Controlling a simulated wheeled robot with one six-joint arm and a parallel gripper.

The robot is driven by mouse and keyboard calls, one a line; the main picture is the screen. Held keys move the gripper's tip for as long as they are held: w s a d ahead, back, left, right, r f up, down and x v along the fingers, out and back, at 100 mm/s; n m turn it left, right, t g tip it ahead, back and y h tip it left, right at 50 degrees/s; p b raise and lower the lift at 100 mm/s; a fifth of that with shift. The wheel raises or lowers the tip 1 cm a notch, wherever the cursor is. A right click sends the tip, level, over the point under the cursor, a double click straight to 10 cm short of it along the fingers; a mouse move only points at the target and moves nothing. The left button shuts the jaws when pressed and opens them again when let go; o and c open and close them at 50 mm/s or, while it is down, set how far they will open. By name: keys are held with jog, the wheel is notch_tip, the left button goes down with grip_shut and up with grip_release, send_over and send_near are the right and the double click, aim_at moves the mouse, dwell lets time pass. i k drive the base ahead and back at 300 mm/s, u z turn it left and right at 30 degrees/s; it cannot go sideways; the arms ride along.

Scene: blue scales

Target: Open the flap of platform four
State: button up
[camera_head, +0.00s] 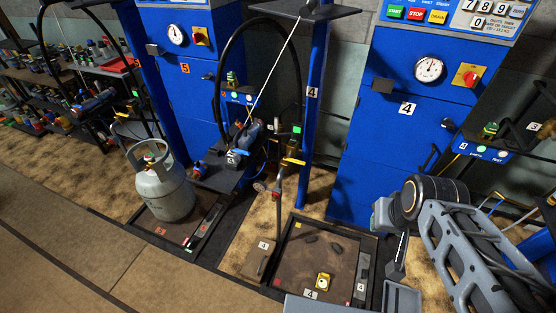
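Platform four (290,270) is a dark-framed square with a brown, worn top, low on the floor at bottom centre.
Blue scale cabinet four (385,150), with a dial, stands behind the platform. A blue post (313,110) and a hose stand behind left. A grey gas cylinder (165,190) stands on platform five (150,226) at left. The floor at lower left is clear.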

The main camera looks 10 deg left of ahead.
aim_at(255, 268)
jog(key=u, duration=1.2)
jog(key=k, duration=0.5)
jog(key=u, duration=0.8)
jog(key=i, duration=0.9)
jog(key=z, duration=0.25)
